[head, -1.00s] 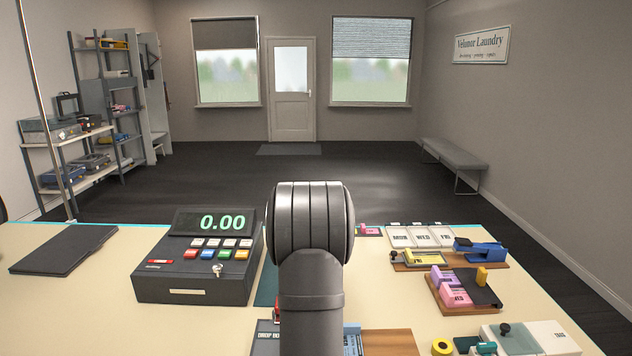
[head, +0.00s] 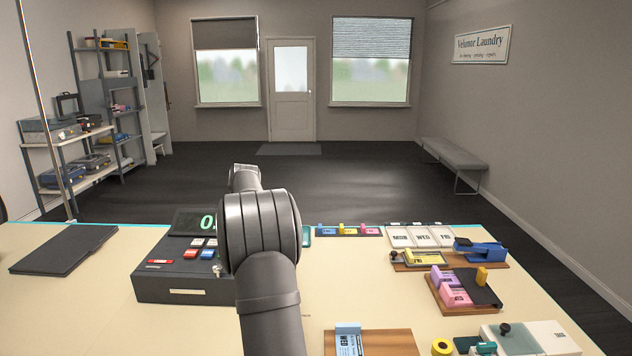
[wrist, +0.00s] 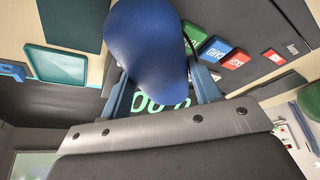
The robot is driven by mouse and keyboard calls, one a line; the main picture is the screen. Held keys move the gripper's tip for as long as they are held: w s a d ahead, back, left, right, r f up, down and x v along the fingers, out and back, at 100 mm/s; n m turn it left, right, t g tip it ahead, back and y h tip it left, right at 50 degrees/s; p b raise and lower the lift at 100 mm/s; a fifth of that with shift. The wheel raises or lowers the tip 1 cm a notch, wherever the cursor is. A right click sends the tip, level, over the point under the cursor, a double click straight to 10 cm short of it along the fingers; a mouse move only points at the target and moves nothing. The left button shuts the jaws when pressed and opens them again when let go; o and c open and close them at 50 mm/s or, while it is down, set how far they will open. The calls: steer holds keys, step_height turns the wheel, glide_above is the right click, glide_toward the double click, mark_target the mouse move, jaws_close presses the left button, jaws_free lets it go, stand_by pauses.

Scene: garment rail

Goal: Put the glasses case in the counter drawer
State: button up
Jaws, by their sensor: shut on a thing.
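The glasses case, a smooth dark-blue rounded shell (wrist: 148,45), shows in the wrist view between the two fingers of my gripper (wrist: 160,80). My gripper is shut on it and holds it in front of the cash register. In the head view, my own arm hides the case and the fingertips.
The black cash register (head: 185,275) stands at the left of the counter, partly behind my arm; its keys (wrist: 213,48) show close by in the wrist view. A teal tray (wrist: 55,66) lies nearby. Stampers and blocks crowd the right side. Bare counter (head: 90,310) lies front left.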

steer(key=s+a+n, duration=0.2)
steer(key=s+a, duration=0.1)
steer(key=a, duration=0.4)
steer(key=s+a+n+g, duration=0.1)
steer(key=s+a+n, duration=0.1)
steer(key=a, duration=0.5)
steer(key=s+a+f+n+g+y, duration=0.1)
steer(key=s+a+n, duration=0.1)
steer(key=s+a, duration=0.3)
steer(key=shift+a, duration=1.6)
steer(key=shift+s+a, duration=0.45)
steer(key=shift+a, duration=0.25)
steer(key=shift+d, duration=0.1)
